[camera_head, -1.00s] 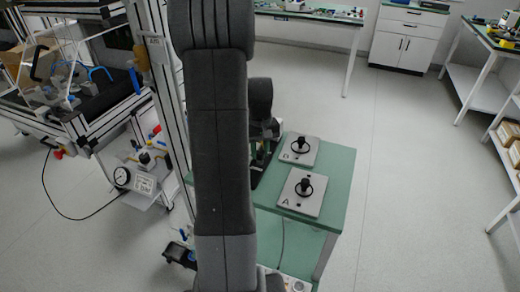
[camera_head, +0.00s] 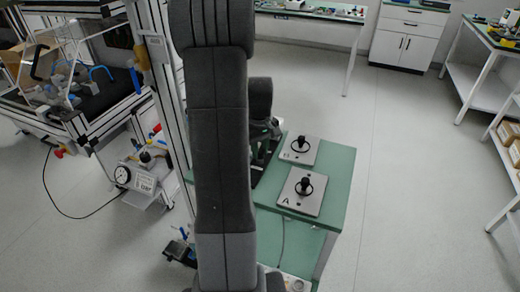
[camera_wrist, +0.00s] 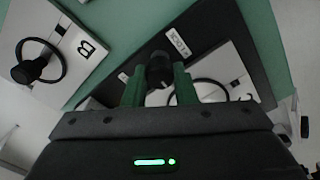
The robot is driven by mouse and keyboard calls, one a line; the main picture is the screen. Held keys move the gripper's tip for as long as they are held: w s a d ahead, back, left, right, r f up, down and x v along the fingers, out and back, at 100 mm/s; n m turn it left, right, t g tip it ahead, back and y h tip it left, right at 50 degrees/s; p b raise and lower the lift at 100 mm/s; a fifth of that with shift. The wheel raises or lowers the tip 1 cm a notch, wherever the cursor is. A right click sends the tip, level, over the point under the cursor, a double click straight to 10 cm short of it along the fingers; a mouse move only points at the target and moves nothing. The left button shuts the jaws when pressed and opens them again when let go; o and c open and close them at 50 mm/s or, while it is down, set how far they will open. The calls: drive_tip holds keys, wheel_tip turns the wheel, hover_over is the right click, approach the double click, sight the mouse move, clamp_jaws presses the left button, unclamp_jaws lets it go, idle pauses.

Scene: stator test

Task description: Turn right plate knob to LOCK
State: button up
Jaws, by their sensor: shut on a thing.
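My gripper (camera_wrist: 157,84) has its two green fingers closed around a black knob (camera_wrist: 158,66) in the wrist view. The knob stands over a dark plate (camera_wrist: 205,22), between the fingertips. A small white label (camera_wrist: 178,42) lies just beyond the knob; its tilted text is too small to read surely. A second small label (camera_wrist: 123,77) sits to the left of the knob. In the head view my gripper (camera_head: 262,152) is at the left side of the green table, partly behind my arm, and the held knob is hidden there.
Plate B (camera_wrist: 85,75) with a ringed black knob (camera_wrist: 30,68) lies left in the wrist view. Plate A (camera_head: 300,205) and plate B (camera_head: 311,157) lie on the green table (camera_head: 340,180). A pale plate (camera_wrist: 235,65) shows at right. Floor right of the table is clear.

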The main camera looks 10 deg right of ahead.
sight(260, 151)
drive_tip(key=o, duration=1)
wheel_tip(260, 151, up, 14)
drive_tip(key=shift+p, duration=0.35)
drive_tip(key=shift+f, duration=0.1)
wheel_tip(260, 151, down, 14)
drive_tip(key=shift+r+b, duration=0.1)
drive_tip(key=shift+b, duration=0.25)
